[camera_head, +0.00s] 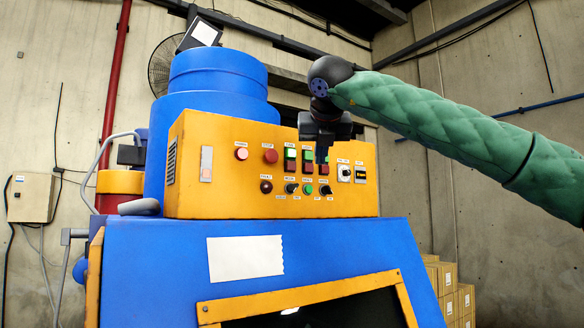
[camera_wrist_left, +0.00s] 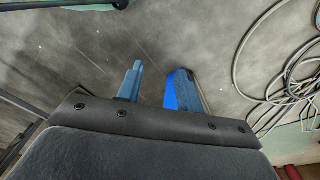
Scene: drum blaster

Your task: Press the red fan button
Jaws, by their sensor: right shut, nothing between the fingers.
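The yellow control panel (camera_head: 226,194) on the blue machine carries several buttons. A red button sits under a green one in each of three pairs: a left red one (camera_head: 290,166), a middle red one (camera_head: 308,168) and a right red one (camera_head: 324,169). The labels are too small to read, so I cannot tell which is the fan's. My right gripper (camera_head: 322,157) is shut and empty, its tips in front of the right pair and partly covering it. I cannot tell whether they touch. My left gripper (camera_wrist_left: 157,85) shows in the left wrist view, fingers apart, empty above grey floor.
A round red button (camera_head: 270,156) and a pinkish one (camera_head: 241,153) sit left of the pairs. Black selector knobs (camera_head: 291,188) lie below. Coiled cables (camera_wrist_left: 285,85) lie on the floor. Cardboard boxes (camera_head: 455,295) stand at the right.

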